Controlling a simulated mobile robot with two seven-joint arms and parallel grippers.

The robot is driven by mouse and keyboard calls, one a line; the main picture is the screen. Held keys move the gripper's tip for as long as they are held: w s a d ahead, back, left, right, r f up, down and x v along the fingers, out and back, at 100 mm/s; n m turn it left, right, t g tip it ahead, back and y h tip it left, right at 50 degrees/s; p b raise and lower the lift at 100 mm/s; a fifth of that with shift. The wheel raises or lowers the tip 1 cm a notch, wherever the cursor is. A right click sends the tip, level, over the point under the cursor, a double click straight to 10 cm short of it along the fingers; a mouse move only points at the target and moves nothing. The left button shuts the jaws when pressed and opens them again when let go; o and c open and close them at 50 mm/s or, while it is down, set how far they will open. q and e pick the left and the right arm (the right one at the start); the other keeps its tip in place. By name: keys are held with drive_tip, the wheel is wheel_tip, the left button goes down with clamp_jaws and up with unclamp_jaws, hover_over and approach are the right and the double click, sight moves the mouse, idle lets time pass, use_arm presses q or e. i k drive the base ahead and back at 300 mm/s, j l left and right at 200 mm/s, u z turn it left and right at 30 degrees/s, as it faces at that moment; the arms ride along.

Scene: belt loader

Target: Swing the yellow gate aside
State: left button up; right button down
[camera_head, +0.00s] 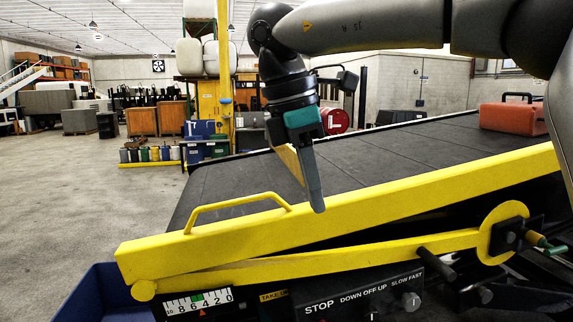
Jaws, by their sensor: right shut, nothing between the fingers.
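A long yellow beam (350,214) with a yellow loop handle (238,202) slants along the near side of the belt. Below it, a thinner yellow arm (340,260) runs from a round yellow hub (505,232) on the right to a rounded end at the lower left. Which of these yellow parts is the gate is not clear. My right gripper (315,198) points down, shut and empty, its tips just right of the loop handle and in front of the beam's upper edge in the picture. Contact with the beam cannot be told. My left gripper is out of view.
The dark belt (370,150) rises to the right, with an orange case (513,117) near its upper end. A control panel (362,296) and a number scale (199,301) sit below the yellow arm. A blue bin (95,292) stands at lower left. Open floor lies left.

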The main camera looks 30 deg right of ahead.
sight(288, 154)
drive_tip(key=i+l, duration=0.2)
drive_tip(key=i, duration=0.2)
drive_tip(key=i+l, duration=0.2)
drive_tip(key=i, duration=0.2)
drive_tip(key=i+l, duration=0.15)
drive_tip(key=i, duration=0.25)
